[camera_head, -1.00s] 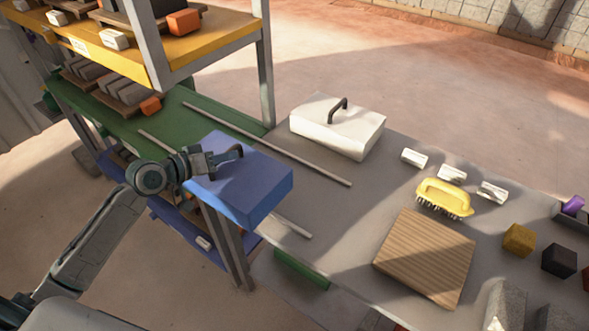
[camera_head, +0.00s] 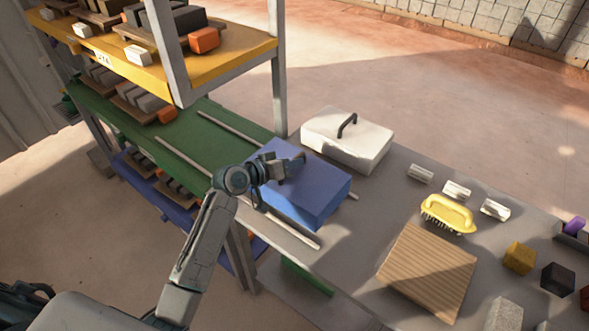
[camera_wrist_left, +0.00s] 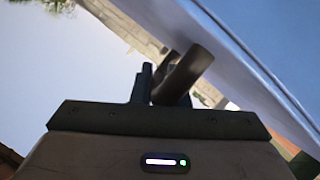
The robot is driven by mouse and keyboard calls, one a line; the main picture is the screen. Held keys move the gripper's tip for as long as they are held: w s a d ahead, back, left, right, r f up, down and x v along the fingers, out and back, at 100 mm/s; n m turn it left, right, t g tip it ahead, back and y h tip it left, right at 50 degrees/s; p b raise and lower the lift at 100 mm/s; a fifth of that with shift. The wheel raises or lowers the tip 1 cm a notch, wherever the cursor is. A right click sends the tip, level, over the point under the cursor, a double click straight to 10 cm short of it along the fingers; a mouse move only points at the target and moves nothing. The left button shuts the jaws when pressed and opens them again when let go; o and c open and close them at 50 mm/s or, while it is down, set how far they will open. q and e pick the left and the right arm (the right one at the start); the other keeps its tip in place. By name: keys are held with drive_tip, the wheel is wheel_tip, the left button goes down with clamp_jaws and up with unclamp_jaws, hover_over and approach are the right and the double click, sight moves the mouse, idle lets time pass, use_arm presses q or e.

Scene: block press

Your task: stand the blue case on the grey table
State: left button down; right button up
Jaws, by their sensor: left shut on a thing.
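The blue case (camera_head: 310,194) is at the left end of the grey table (camera_head: 345,238), over the two pale rails that run from the green shelf. My left gripper (camera_head: 288,168) is shut on the case's handle, on its upper face. In the left wrist view the dark handle (camera_wrist_left: 184,75) sits at the jaws, and the blue case (camera_wrist_left: 245,45) fills the upper right. I cannot tell whether the case touches the rails or hangs just above them. My right gripper is not in view.
A white case (camera_head: 347,140) with a dark handle stands just behind the blue case. A ribbed wooden board (camera_head: 428,273), a yellow brush (camera_head: 449,213), several white pieces and blocks lie to the right. A shelf rack (camera_head: 165,125) with a post stands left.

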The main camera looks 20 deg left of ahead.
sight(296, 172)
use_arm(q)
drive_tip(key=shift+w+d, duration=0.2)
drive_tip(key=shift+d, duration=0.2)
wheel_tip(296, 172, down, 3)
drive_tip(key=shift+a+f+p, duration=0.1)
drive_tip(key=shift+f+p, duration=0.05)
drive_tip(key=shift+p, duration=0.45)
drive_tip(key=shift+f, duration=0.2)
drive_tip(key=c, duration=1.4)
unclamp_jaws()
